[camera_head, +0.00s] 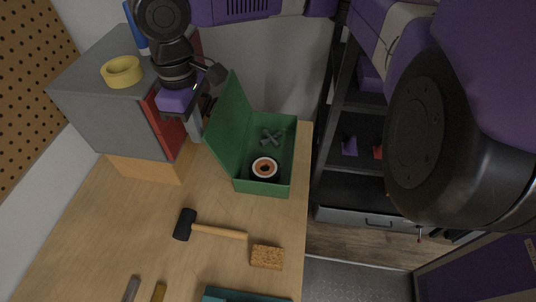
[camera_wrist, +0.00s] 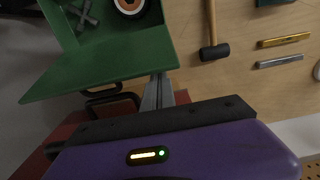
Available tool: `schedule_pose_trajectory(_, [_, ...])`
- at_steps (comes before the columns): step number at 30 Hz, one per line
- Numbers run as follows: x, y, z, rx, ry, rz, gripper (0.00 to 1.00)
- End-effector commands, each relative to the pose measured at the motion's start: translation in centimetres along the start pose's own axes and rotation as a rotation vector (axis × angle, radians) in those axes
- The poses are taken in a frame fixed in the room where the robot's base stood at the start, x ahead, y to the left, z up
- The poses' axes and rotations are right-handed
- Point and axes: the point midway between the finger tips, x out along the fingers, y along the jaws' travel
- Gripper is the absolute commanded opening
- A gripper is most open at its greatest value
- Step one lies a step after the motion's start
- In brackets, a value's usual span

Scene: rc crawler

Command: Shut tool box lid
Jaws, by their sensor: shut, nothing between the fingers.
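The green tool box (camera_head: 266,187) stands open near the table's right edge. Its lid (camera_head: 231,127) is raised on the left side and leans left. In the wrist view the lid (camera_wrist: 105,62) spreads across the upper left. My gripper (camera_head: 195,134) is shut and empty, on the outer left side of the lid. In the wrist view the fingers (camera_wrist: 160,82) reach close to the lid's edge; I cannot tell whether they touch it.
A grey cabinet (camera_head: 104,97) with a red front stands left of my gripper, with yellow tape (camera_head: 121,71) on top. A mallet (camera_head: 212,230) and a cork-like block (camera_head: 267,257) lie in front of the box. The table's middle left is clear.

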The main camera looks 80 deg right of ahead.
Motion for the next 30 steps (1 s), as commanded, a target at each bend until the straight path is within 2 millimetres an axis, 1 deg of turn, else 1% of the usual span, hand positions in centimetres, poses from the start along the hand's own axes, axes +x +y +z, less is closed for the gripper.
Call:
schedule_pose_trajectory(3, [0.6,0.0,0.0,0.000,0.000,-0.001,0.00])
schedule_pose_trajectory(8, [0.6,0.0,0.2,0.000,-0.001,-0.001,0.00])
schedule_pose_trajectory(30, [0.6,0.0,3.5,0.000,-0.001,-0.001,0.00])
